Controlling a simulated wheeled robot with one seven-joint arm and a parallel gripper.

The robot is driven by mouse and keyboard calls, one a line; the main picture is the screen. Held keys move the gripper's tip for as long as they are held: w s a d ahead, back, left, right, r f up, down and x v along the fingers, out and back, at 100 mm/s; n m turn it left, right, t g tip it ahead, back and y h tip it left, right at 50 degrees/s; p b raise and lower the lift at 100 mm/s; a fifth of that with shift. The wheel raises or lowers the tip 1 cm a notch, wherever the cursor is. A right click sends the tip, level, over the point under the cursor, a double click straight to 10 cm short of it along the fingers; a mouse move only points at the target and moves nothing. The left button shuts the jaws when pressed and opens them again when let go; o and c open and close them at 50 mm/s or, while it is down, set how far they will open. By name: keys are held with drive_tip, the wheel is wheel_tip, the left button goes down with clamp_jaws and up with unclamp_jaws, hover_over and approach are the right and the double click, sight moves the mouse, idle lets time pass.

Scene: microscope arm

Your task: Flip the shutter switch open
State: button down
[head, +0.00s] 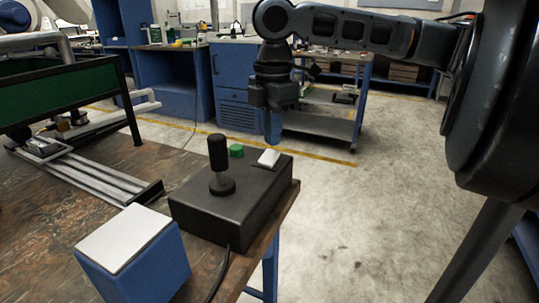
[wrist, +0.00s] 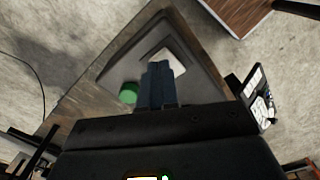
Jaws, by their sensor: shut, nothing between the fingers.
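The black control box (head: 232,204) sits at the right corner of the brown table. On its top are a black joystick (head: 220,165), a green button (head: 236,150) and a white rocker switch (head: 268,158), which I take to be the shutter switch. My gripper (head: 273,135) hangs over the box's far edge by the switch, its blue fingers together and empty. In the wrist view the fingertips (wrist: 160,66) lie over the near part of the white switch (wrist: 169,52), with the green button (wrist: 128,93) to their left. I cannot tell whether they touch the switch.
A blue box with a white top (head: 132,254) stands at the table's front, left of the control box. A metal rail assembly (head: 95,175) lies at the left. A black cable (head: 222,275) leaves the control box's front. Open floor lies to the right.

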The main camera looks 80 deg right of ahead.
sight(272, 151)
drive_tip(key=shift+f+b, duration=0.55)
drive_tip(key=shift+f, duration=0.55)
idle(0.5)
wheel_tip(272, 151, up, 7)
drive_tip(key=p, duration=0.7)
drive_tip(key=shift+r, duration=0.1)
idle(0.7)
